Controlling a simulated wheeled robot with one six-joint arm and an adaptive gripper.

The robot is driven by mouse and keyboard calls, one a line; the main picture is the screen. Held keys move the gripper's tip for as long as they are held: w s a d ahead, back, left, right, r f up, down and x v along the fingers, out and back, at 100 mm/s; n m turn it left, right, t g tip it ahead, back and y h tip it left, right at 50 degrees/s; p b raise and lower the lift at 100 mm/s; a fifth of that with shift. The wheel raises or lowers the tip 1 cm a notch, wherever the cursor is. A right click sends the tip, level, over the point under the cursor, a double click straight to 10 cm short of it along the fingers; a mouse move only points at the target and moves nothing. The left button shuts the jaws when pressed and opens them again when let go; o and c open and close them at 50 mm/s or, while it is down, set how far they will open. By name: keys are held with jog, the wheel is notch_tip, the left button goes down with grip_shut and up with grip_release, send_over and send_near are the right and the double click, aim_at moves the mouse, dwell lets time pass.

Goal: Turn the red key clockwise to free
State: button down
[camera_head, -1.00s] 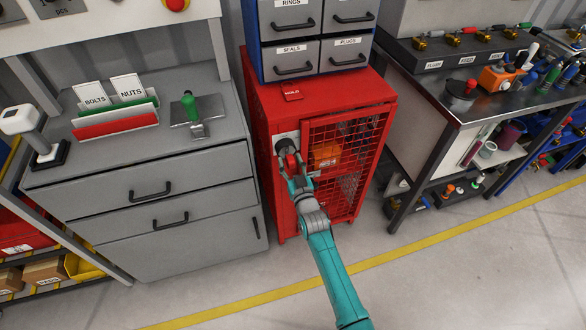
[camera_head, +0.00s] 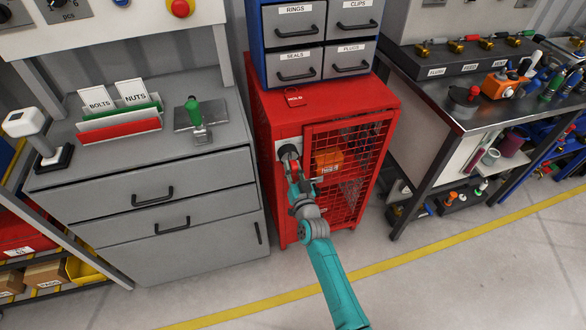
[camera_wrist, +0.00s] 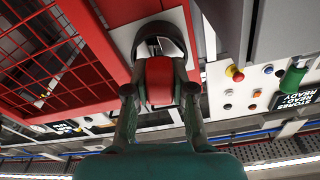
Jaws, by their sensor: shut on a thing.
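The red key (camera_wrist: 159,80) fills the space between my fingers in the wrist view, its head sitting at a round dark and silver lock collar (camera_wrist: 158,42). My gripper (camera_wrist: 160,92) is shut on the key, one finger on each side. In the head view my gripper (camera_head: 292,168) is at the upper left of the front of the red cabinet (camera_head: 278,122), at the round lock (camera_head: 288,152) on a pale plate. The key is mostly hidden by my gripper there. The cabinet's mesh door (camera_head: 345,195) appears closed.
An orange object (camera_head: 328,161) shows behind the mesh. Grey drawers (camera_head: 150,195) stand close on the left, a metal workbench (camera_head: 425,95) on the right. Blue-framed labelled drawers (camera_head: 262,45) sit on top of the cabinet. The floor in front is open.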

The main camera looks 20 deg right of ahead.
jog(key=shift+m, duration=0.9)
jog(key=shift+a+r+m+h, duration=0.1)
jog(key=shift+m+h, duration=0.2)
jog(key=shift+m, duration=2.3)
jog(key=m, duration=0.4)
jog(key=shift+r+m+g, duration=0.15)
jog(key=shift+m+g, duration=0.25)
